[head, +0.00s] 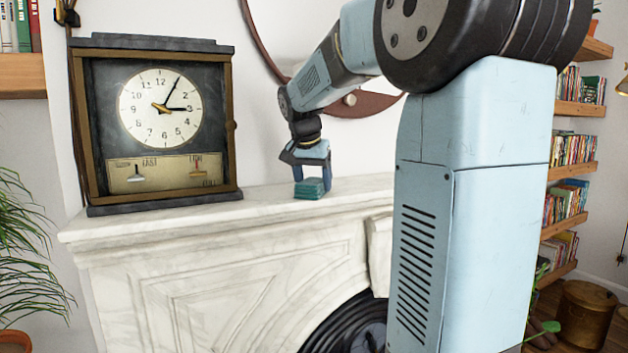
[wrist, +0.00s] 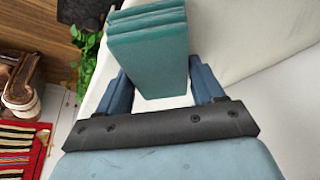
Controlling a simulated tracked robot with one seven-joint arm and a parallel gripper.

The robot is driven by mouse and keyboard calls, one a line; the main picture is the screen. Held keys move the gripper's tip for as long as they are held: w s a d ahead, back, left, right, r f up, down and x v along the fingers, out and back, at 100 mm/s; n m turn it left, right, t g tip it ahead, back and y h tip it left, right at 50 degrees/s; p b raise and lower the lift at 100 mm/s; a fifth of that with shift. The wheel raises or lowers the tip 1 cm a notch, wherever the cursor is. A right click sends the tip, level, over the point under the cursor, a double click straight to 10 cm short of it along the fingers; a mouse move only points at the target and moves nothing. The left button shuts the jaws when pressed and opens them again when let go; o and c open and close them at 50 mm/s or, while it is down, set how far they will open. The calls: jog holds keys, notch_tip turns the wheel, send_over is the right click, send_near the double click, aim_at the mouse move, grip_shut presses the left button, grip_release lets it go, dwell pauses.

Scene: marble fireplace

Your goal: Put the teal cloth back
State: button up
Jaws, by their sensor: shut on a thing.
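The teal cloth (head: 310,188) is a small folded stack at the marble mantel's top, right of the clock. In the wrist view the cloth (wrist: 150,60) shows its several folded layers between the two blue fingers. My gripper (head: 312,172) points down from above and is shut on the cloth; it also shows in the wrist view (wrist: 160,92). The cloth is at or just above the mantel surface (head: 265,195); I cannot tell whether it touches.
A dark-framed clock (head: 160,120) with two small levers stands on the mantel at the left. A round-framed mirror (head: 350,104) is on the wall behind my arm. The mantel between clock and gripper is clear. A plant (head: 28,240) is at far left.

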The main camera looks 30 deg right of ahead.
jog(key=o, duration=1.1)
jog(key=v, duration=1.2)
jog(key=s+a+f+n+y, duration=0.1)
jog(key=s+a+f+n, duration=0.1)
jog(key=s+f, duration=0.5)
jog(key=s+a+f+n+t+y, duration=0.1)
jog(key=s+a+f+n, duration=0.2)
jog(key=s+f, duration=0.4)
jog(key=s+a+f+n+t+y, duration=0.1)
jog(key=s+a+f+n, duration=0.2)
jog(key=s+f, duration=0.4)
jog(key=shift+s+n, duration=0.5)
jog(key=shift+s, duration=0.75)
